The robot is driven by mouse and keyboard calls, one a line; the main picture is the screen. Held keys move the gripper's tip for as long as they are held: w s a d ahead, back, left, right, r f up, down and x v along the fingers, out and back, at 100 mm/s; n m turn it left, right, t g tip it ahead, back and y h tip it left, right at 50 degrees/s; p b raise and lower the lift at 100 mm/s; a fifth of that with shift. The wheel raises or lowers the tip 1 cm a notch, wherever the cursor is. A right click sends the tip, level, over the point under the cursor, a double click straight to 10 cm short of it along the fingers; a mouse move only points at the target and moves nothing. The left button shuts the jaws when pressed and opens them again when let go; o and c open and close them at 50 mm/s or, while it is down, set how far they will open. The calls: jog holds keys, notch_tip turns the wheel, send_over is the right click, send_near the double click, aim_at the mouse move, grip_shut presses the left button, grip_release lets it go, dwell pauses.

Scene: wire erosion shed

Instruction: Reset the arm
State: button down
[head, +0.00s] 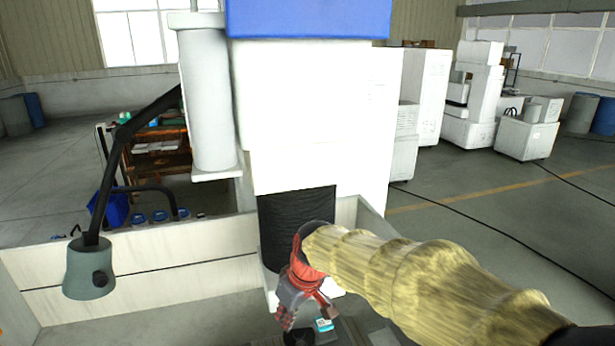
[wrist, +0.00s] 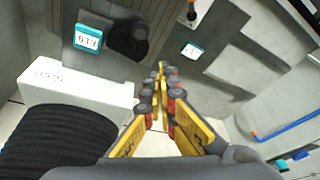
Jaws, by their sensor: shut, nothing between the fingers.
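My gripper (head: 288,318) hangs at the end of my sleeved arm in the head view, pointing down in front of the machine's black bellows (head: 297,225). In the wrist view my gripper (wrist: 160,70) has its two yellow fingers brought together at the tips, with nothing between them. Below the fingertips is a grey machine surface, apart from them as far as I can tell.
A white machine column (head: 310,120) stands straight ahead. A lamp (head: 90,268) on a black arm hangs at left, by a low pale wall (head: 190,245). In the wrist view, a white block (wrist: 75,88) and a teal label (wrist: 88,38) lie close by.

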jog(key=s+d+f+m+t+h+b, duration=0.1)
jog(key=s+d+m+b, duration=0.3)
jog(key=s+d, duration=0.7)
jog(key=s+d+f+m+t+h+b, duration=0.2)
jog(key=s+d+m+b, duration=0.3)
jog(key=s+d, duration=0.6)
jog(key=shift+s+d+f+t+b, duration=0.25)
jog(key=shift+d+f+b, duration=0.4)
jog(key=shift+d+b, duration=0.5)
jog(key=shift+d, duration=0.1)
